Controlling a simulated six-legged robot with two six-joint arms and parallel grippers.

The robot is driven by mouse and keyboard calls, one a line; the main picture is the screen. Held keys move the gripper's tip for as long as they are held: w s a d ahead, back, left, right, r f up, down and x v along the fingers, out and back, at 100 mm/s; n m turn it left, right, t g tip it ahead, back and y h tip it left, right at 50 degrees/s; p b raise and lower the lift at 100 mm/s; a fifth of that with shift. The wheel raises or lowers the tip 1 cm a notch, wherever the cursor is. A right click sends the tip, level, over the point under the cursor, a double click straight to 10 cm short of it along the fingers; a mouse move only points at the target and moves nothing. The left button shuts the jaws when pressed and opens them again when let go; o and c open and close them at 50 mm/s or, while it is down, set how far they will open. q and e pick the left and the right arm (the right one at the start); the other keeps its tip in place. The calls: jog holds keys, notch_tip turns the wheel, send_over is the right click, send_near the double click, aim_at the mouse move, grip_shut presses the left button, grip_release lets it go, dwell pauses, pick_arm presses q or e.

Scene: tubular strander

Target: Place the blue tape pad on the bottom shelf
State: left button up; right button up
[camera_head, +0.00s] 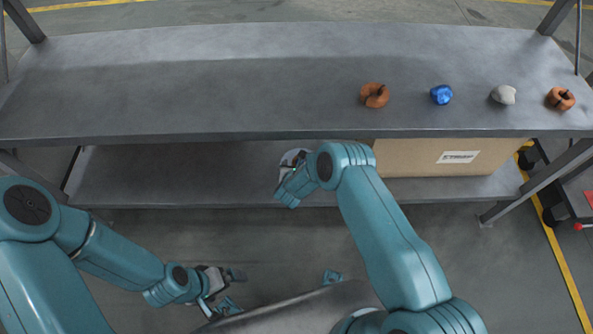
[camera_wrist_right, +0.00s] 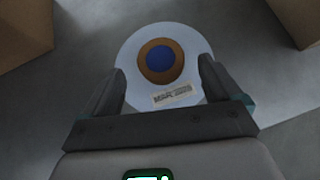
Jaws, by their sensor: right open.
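In the right wrist view, a round white disc with a brown ring and a blue centre (camera_wrist_right: 159,61) sits between the fingers of my right gripper (camera_wrist_right: 162,75). A small printed label is on its near side. The fingers are open around it; I cannot tell if they touch it, or if it rests on the grey surface. In the head view my right gripper (camera_head: 285,179) is over the bottom shelf (camera_head: 180,175), and a white and brown bit of the disc (camera_head: 292,157) shows beside it. My left gripper (camera_head: 226,288) is open and empty, low in front of the shelf.
The upper shelf (camera_head: 200,85) holds two brown rings (camera_head: 374,95) (camera_head: 561,98), a blue lump (camera_head: 441,94) and a grey lump (camera_head: 503,94) towards its right. A cardboard box (camera_head: 410,157) stands on the bottom shelf at right. The bottom shelf's left part is clear.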

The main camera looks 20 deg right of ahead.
jog(key=s+a+r+m+g+y, duration=0.2)
jog(key=s+r+m+g+y, duration=0.1)
jog(key=s+m, duration=0.8)
jog(key=s+a+r+m+g+y+p, duration=0.1)
jog(key=s+r+m, duration=0.4)
jog(key=s+m, duration=0.5)
jog(key=s+a+r+m+g+y+p, duration=0.1)
jog(key=s+a+r+m+g+y, duration=0.2)
jog(key=s+m, duration=0.8)
jog(key=shift+s+a+r+m+g+y, duration=0.15)
jog(key=shift+s+r+m+g+y, duration=0.25)
jog(key=shift+g+y, duration=0.55)
jog(key=shift+s, duration=0.1)
